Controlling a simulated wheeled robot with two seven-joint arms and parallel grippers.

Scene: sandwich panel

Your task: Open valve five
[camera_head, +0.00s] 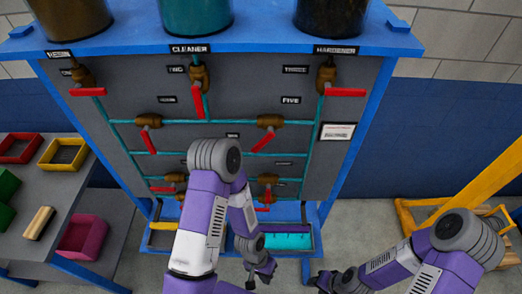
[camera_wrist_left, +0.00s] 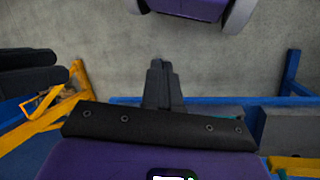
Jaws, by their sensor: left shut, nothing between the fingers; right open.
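Valve five (camera_head: 270,121) is a brown valve on a teal pipe, right of centre on the grey panel, beside the label FIVE (camera_head: 291,100). Its red handle (camera_head: 265,142) slants down to the left. My left gripper (camera_head: 264,276) is low in front of the panel's base, well below valve five and apart from it. In the left wrist view its fingers (camera_wrist_left: 161,85) are together with nothing between them, over the grey floor. My right gripper (camera_head: 322,284) is open and empty, low at the bottom edge, right of the left one. Neither gripper touches a valve.
Valve two (camera_head: 197,102) has its handle down; valve three's handle (camera_head: 345,92) lies level. Lower valves are partly behind my left arm. Tanks (camera_head: 196,15) stand on the blue frame (camera_head: 255,42). A table with bins (camera_head: 62,154) is left; a yellow frame (camera_head: 490,172) is right.

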